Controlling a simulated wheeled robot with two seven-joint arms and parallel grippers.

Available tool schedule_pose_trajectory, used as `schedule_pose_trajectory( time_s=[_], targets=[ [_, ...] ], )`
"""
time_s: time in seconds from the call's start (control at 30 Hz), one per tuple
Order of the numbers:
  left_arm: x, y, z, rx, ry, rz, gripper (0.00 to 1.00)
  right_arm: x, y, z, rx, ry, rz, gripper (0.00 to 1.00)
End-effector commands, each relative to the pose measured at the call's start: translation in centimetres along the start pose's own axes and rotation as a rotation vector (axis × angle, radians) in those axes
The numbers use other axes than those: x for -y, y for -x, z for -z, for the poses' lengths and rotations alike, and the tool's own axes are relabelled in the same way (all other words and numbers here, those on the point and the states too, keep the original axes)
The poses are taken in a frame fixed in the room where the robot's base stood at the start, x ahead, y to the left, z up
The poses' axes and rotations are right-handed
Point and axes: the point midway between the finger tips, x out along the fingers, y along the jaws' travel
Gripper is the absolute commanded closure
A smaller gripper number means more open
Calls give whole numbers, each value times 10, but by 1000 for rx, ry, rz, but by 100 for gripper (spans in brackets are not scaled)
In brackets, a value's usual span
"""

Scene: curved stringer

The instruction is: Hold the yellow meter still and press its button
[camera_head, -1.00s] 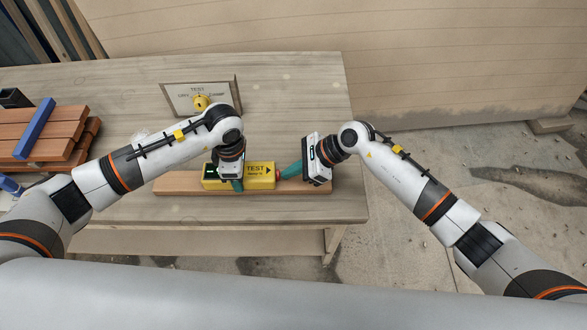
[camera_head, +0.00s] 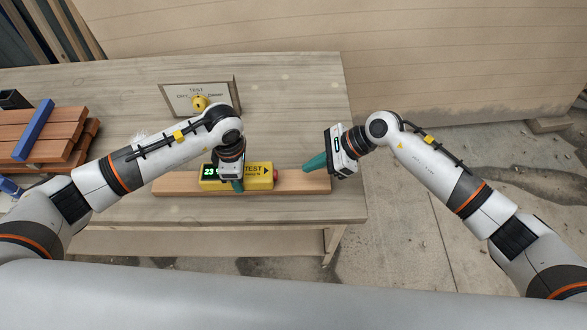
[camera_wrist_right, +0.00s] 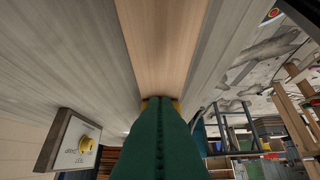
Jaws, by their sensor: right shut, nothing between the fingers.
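The yellow meter (camera_head: 261,177) lies on a wooden plank (camera_head: 302,186) on the table. Its display (camera_head: 209,171) shows green digits that look like 23. The other finger is hidden. My right gripper (camera_head: 306,166) is shut and empty, its tip apart from the button to the right. In the right wrist view its green fingers (camera_wrist_right: 160,101) cover most of the meter, whose yellow edges (camera_wrist_right: 176,104) show.
A sign (camera_head: 183,99) with a yellow knob stands behind the meter. Stacked brown boards (camera_head: 45,128) with a blue bar (camera_head: 35,128) lie at the left. The table's right edge is near my right gripper, and the tabletop behind it is clear.

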Motion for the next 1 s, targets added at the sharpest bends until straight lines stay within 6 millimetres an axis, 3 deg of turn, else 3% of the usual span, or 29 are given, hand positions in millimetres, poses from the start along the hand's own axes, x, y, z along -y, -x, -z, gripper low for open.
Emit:
schedule_pose_trajectory(
  time_s=[0.1, 0.33, 0.93, 0.97, 1.0],
  targets=[
    [0, 0, -1, 2, 1, 0, 77, -1, 27, -2, 4, 0, -3, 100],
    [0, -1, -2, 4, 2, 0, 77, 0, 55, -2, 3, -2, 0, 100],
    [0, -1, -3, 6, 3, 0, 77, 0, 59, -1, 2, -2, 0, 100],
    [0, -1, -3, 6, 3, 0, 42, 0, 59, -2, 2, -2, 0, 100],
    [0, -1, -3, 6, 3, 0, 36, 0, 59, -2, 2, -2, 0, 100]
  ],
)
